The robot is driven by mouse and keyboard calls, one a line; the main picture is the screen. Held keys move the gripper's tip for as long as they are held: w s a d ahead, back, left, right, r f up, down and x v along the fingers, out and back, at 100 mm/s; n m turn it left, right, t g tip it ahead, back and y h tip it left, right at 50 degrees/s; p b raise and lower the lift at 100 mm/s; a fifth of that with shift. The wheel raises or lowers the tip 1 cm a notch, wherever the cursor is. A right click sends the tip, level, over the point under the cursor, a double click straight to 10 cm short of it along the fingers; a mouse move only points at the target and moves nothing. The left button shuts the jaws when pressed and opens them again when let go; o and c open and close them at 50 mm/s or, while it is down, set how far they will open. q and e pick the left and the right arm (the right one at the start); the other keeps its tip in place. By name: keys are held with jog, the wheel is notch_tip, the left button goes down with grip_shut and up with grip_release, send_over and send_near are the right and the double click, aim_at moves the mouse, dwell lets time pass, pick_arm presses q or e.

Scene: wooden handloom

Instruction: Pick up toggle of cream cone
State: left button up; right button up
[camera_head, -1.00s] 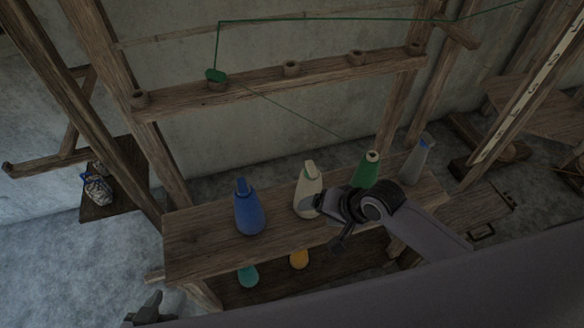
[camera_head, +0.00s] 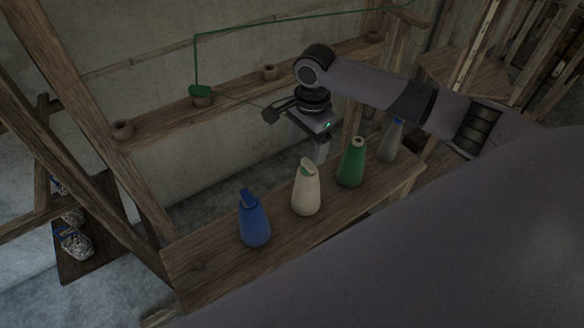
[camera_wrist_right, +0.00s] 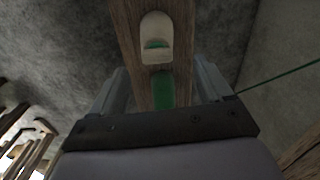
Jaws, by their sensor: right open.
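The cream cone (camera_head: 305,193) stands upright on the wooden shelf, between the blue and green cones. My right gripper (camera_head: 321,150) hangs above and just behind the cones, pointing down, close to the cream and green ones. In the wrist view its two fingers (camera_wrist_right: 160,82) are apart, with nothing held between them. My left gripper is out of view.
The blue cone (camera_head: 254,221), green cone (camera_head: 351,163) and grey cone (camera_head: 390,143) stand in line on the shelf (camera_head: 215,262). A wooden post rises at left.

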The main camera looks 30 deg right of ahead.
aim_at(307, 165)
jog(key=shift+w+d+r+m, duration=0.1)
jog(key=shift+d+r+m, duration=0.1)
jog(key=shift+r+m, duration=0.3)
jog(key=shift+s+a+f, duration=0.1)
jog(key=shift+s+f, duration=0.05)
jog(key=shift+f, duration=1.6)
jog(key=shift+s+f, duration=0.15)
jog(key=shift+f, duration=1.55)
jog(key=c, duration=1.1)
